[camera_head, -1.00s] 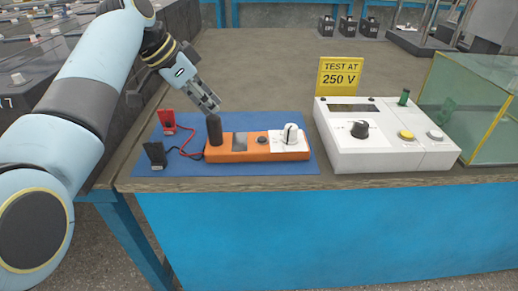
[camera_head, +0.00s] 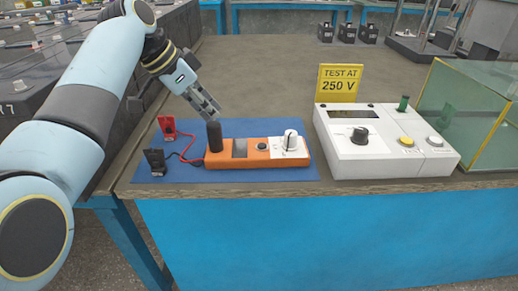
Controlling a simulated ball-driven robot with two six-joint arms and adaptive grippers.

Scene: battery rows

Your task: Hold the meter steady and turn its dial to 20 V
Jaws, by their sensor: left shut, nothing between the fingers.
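The orange meter (camera_head: 222,159) lies on a blue mat (camera_head: 240,177) at the front of the bench. It has a dark upright post (camera_head: 214,137) at its left end, a small grey screen (camera_head: 240,148), a dark button and a white dial (camera_head: 290,140) on a white plate at its right end. The dial's markings are too small to read. My left gripper (camera_head: 211,113) points down at the top of the post, its fingers together and empty; I cannot tell whether it touches the post. My right gripper is not in view.
Red and black clips (camera_head: 168,127) with leads lie left of the meter. A white tester (camera_head: 348,156) with a black knob stands to the right, a yellow "TEST AT 250 V" sign (camera_head: 340,83) behind it. A glass box (camera_head: 480,120) is at far right.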

